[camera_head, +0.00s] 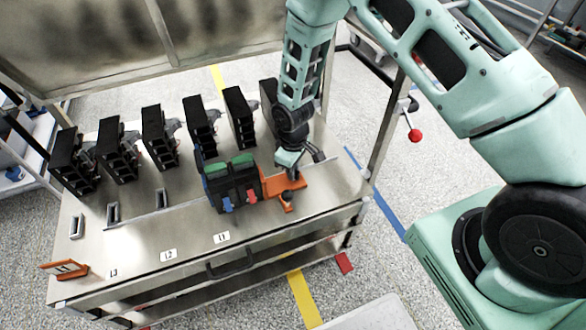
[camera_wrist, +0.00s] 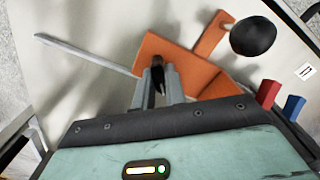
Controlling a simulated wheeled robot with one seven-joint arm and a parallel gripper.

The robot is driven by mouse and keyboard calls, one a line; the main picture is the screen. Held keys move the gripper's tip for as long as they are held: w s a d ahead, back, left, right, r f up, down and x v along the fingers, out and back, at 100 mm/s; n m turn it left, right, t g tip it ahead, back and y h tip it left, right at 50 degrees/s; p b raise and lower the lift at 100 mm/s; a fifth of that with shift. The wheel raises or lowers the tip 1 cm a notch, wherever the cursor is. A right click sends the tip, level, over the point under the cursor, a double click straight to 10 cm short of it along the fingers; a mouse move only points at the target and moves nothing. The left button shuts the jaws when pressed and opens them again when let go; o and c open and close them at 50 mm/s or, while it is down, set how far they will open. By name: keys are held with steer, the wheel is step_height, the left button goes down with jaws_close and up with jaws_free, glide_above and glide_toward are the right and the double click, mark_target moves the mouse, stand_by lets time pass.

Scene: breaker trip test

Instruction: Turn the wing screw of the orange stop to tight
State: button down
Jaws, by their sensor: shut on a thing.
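The orange stop (camera_head: 284,184) is on the metal table top, against the right side of a dark breaker block (camera_head: 235,188) with green tops. In the wrist view the orange stop (camera_wrist: 205,72) fills the middle, with a black ball knob (camera_wrist: 253,37) on its orange lever. My gripper (camera_head: 290,166) reaches down onto the stop from above. In the wrist view my gripper (camera_wrist: 158,84) has its two grey fingers shut on the dark wing screw (camera_wrist: 157,66), seen edge-on between them. The fingers hide part of the screw, and its tightness cannot be told.
A row of black breakers (camera_head: 158,136) stands along the back of the table (camera_head: 135,245). An orange piece (camera_head: 66,269) sits at the front left corner. A post with a red knob (camera_head: 414,135) is at right.

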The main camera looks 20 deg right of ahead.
steer(key=m, duration=0.4)
steer(key=shift+a, duration=0.1)
steer(key=shift+m, duration=1.8)
steer(key=shift+w, duration=0.1)
steer(key=c, duration=1.4)
jaws_free()
steer(key=shift+c, duration=0.2)
steer(key=shift+r, duration=0.1)
step_height(320, 180, up, 17)
steer(key=shift+p, duration=0.35)
steer(key=shift+r, duration=0.1)
